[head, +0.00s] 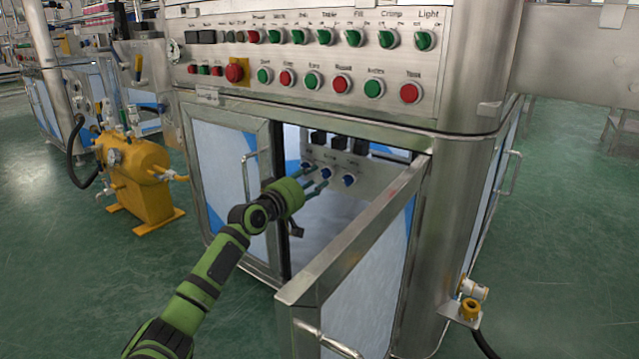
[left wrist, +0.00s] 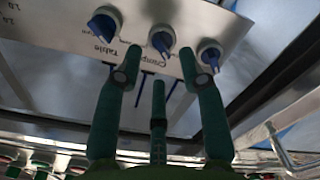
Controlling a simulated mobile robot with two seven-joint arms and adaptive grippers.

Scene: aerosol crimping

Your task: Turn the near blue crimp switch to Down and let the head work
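Three blue switches sit in a row on a grey panel inside the open cabinet. In the left wrist view, the lettering "Crimp" is closest to the middle switch (left wrist: 162,39), and "Table" is by the left switch (left wrist: 104,24); the right switch (left wrist: 210,55) has no readable label. The middle switch also shows in the head view (head: 326,172). My left gripper (head: 319,179) reaches in with fingers spread and empty. Its fingertips (left wrist: 160,60) appear either side of the middle switch; contact cannot be told. My right gripper is out of view.
The open cabinet door (head: 365,235) stands close to the right of my left arm. The opening's left post (head: 279,190) is on the other side. A button panel (head: 310,62) is above. A yellow unit (head: 138,175) stands left on the green floor.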

